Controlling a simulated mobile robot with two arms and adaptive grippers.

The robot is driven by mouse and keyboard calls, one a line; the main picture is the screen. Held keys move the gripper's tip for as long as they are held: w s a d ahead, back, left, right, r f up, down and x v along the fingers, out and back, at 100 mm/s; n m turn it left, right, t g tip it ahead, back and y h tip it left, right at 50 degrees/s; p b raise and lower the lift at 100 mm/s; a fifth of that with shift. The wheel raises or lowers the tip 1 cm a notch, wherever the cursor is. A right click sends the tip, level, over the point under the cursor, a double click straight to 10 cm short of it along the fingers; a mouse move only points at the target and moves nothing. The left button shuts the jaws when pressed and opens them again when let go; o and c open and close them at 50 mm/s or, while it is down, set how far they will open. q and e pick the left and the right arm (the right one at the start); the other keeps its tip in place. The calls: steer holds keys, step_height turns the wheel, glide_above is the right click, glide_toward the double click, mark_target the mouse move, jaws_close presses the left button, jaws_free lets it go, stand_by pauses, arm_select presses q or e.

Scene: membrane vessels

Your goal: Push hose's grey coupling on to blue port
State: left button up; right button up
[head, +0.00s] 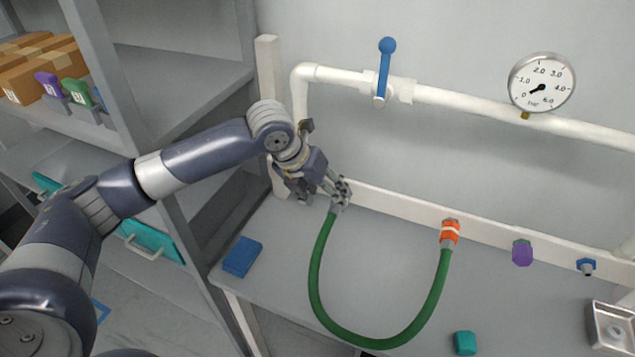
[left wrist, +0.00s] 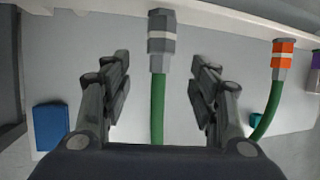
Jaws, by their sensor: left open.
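The green hose (head: 318,270) lies in a U on the bench. Its grey coupling (left wrist: 161,42), with a pale band, points at the white rail at the back. The coupling's far end meets or nearly meets the rail; I cannot tell whether it sits on a port there. My left gripper (head: 338,188) is open, its fingers on either side of the hose just behind the coupling, with gaps on both sides in the left wrist view (left wrist: 160,84). My right gripper is not in view.
The hose's other end has an orange coupling (head: 450,232) at the rail. A blue block (head: 242,257), a teal block (head: 465,343) and a metal tray (head: 611,327) lie on the bench. A white pipe (head: 455,98) runs above.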

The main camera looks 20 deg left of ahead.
mark_target(333, 208)
arm_select(q)
steer(key=p+x, duration=0.1)
steer(key=x, duration=0.5)
steer(key=shift+d+f, duration=0.1)
steer(key=shift+f, duration=0.1)
jaws_close()
steer(key=shift+s, duration=0.25)
steer(key=shift+s+r+p, duration=0.1)
steer(key=shift+s+p, duration=0.55)
steer(key=shift+s, duration=0.1)
steer(key=shift+s+p, duration=0.9)
steer(key=shift+s, duration=0.8)
